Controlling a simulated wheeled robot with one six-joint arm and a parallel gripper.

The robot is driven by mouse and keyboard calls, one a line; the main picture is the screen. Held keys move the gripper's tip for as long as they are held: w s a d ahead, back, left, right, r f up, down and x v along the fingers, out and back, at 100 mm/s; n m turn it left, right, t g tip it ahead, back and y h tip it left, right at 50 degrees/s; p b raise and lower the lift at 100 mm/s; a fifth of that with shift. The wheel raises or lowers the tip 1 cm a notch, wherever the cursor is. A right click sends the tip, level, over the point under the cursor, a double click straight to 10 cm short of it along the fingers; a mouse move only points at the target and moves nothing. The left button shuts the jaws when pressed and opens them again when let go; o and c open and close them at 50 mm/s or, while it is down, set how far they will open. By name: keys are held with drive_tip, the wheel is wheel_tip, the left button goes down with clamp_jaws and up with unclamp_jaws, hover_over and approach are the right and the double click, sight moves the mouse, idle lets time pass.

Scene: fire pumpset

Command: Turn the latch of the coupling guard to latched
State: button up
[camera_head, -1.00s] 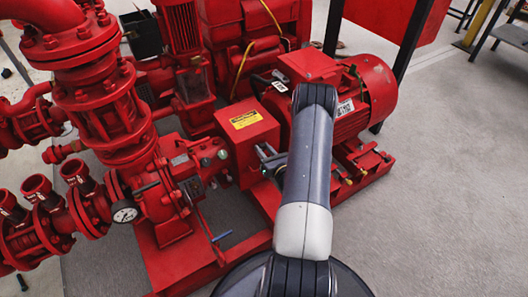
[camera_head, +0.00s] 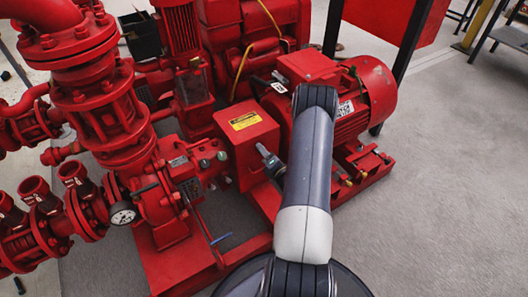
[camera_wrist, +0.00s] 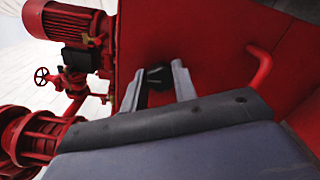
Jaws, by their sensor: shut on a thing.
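The coupling guard (camera_head: 240,150) is a red box with a yellow label on top, between the pump and the motor. My gripper (camera_head: 264,155) is at the guard's right-hand side face, partly hidden by my own arm. In the wrist view my gripper (camera_wrist: 159,74) has its two grey fingers on either side of a small black latch (camera_wrist: 158,77) on the red guard face, and is shut on it. The latch is mostly hidden between the fingers, so its exact angle cannot be told. A red bent handle (camera_wrist: 262,65) stands out from the same face to the right.
The red motor (camera_head: 365,95) stands close behind and right of my arm. Red piping with a pressure gauge (camera_head: 123,213) is at left. A blue-tipped lever (camera_head: 220,239) sticks out low in front. Grey floor (camera_head: 440,190) is open at right.

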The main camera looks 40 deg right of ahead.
drive_tip(key=shift+m, duration=0.5)
drive_tip(key=o, duration=1)
drive_tip(key=s+p, duration=0.2)
drive_tip(key=s, duration=0.9)
drive_tip(key=shift+a, duration=0.3)
drive_tip(key=shift+w, duration=0.1)
drive_tip(key=w, duration=0.3)
drive_tip(key=w+b, duration=0.1)
drive_tip(key=w, duration=0.3)
drive_tip(key=w+b, duration=0.1)
drive_tip(key=w, duration=0.2)
drive_tip(key=shift+w+d, duration=0.3)
drive_tip(key=shift+w, duration=0.1)
